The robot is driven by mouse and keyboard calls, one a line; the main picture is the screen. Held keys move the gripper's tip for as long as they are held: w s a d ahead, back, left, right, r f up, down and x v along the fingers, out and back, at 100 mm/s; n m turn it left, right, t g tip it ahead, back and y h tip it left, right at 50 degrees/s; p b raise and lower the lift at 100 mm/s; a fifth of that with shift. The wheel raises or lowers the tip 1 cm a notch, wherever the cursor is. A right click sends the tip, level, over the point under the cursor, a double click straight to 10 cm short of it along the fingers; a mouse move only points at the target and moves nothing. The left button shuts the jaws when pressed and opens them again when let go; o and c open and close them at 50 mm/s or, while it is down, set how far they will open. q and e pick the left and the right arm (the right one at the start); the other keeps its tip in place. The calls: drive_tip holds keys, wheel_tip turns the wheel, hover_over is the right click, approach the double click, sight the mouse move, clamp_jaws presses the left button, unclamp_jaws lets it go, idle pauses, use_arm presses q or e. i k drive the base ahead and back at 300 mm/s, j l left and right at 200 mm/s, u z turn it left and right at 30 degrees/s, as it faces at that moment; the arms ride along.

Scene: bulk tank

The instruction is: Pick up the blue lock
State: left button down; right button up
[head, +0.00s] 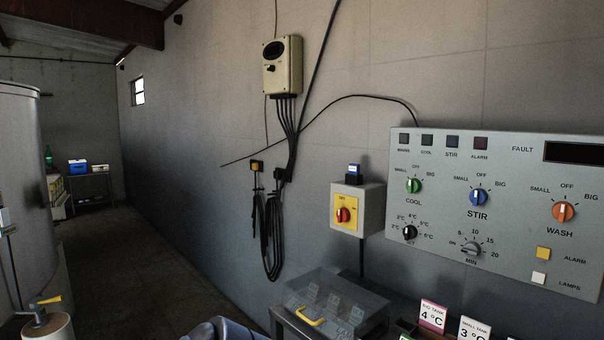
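A small blue block with a pale label, which looks like the blue lock (354,171), stands on top of a grey switch box (374,207). Its shackle cannot be made out. The box is on the wall left of the large control panel and carries a red rotary switch (343,215) on a yellow plate. Neither of my grippers can be seen in the head view, so nothing shows near the lock.
Below the switch box is a clear-lidded case (335,300) with a yellow handle (310,321). Temperature cards (433,315) stand at the bottom right. Cables (270,235) hang left. A large tank (25,170) stands far left; floor between is clear.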

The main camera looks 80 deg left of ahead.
sight(354, 169)
drive_tip(key=u, duration=2.25)
drive_tip(key=i+j, duration=0.2)
drive_tip(key=j, duration=0.25)
drive_tip(key=i+j, duration=0.25)
drive_tip(key=j, duration=0.15)
drive_tip(key=i+j, duration=0.2)
drive_tip(key=j, duration=0.25)
drive_tip(key=i+j, duration=0.2)
drive_tip(key=j, duration=0.2)
drive_tip(key=i+j, duration=0.25)
drive_tip(key=j, duration=0.2)
drive_tip(key=k+u, duration=0.05)
